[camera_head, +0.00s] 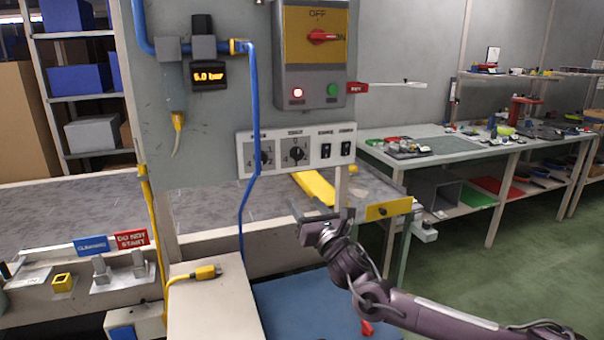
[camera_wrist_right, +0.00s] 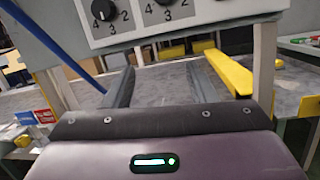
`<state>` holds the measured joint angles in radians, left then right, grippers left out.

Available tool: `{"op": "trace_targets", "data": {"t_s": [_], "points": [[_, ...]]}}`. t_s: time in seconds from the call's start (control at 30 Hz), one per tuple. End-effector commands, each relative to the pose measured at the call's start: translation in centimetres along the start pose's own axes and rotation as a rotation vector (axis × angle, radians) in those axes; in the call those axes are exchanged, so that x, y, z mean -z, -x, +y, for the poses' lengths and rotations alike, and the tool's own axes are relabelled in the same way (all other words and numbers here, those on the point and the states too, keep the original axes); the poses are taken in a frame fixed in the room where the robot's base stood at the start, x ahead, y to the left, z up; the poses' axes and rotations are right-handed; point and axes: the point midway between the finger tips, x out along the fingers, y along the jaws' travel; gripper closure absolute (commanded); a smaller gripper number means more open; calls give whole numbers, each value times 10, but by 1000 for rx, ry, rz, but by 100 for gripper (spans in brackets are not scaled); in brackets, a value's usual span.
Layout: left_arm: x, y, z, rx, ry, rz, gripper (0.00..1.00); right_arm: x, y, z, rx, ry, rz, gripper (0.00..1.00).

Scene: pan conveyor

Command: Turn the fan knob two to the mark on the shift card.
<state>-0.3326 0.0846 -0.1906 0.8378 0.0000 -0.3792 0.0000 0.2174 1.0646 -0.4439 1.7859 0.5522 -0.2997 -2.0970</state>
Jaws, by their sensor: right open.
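A pale control panel (camera_head: 326,150) on the grey wall carries two black rotary knobs and two rocker switches. The left knob (camera_head: 264,156) is partly behind a blue cable in the head view; the right knob (camera_head: 296,154) is clear. Their labels are too small to read, so I cannot tell which is fan knob two. In the right wrist view the left knob (camera_wrist_right: 102,10) shows the numbers 2, 3 and 4 around it. My right gripper (camera_head: 318,214) is open and empty, below the panel and apart from it. I cannot identify the shift card. My left gripper is out of view.
A blue cable (camera_head: 251,130) hangs in front of the panel's left part. A switch box (camera_head: 311,80) with a red handle is above. A yellow bar (camera_head: 314,187) lies below the panel, near my right gripper. A workbench (camera_head: 450,145) stands at right.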

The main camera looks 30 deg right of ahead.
Motion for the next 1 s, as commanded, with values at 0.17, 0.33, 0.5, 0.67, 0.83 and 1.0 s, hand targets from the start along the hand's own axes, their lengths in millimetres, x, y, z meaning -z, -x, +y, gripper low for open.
{"op": "trace_targets", "data": {"t_s": [0.17,0.33,0.5,0.67,0.83,1.0], "points": [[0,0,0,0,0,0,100,-52,-16,-17,-36,288,-138,49],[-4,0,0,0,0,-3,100,-62,-27,-19,-37,332,-160,49],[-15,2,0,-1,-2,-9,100,-66,-50,-16,-36,326,-161,49],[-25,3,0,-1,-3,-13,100,-68,-73,-14,-38,325,-158,49],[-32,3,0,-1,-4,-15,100,-69,-90,-14,-37,326,-156,49],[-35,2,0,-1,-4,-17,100,-69,-94,-13,-39,327,-155,49]]}}
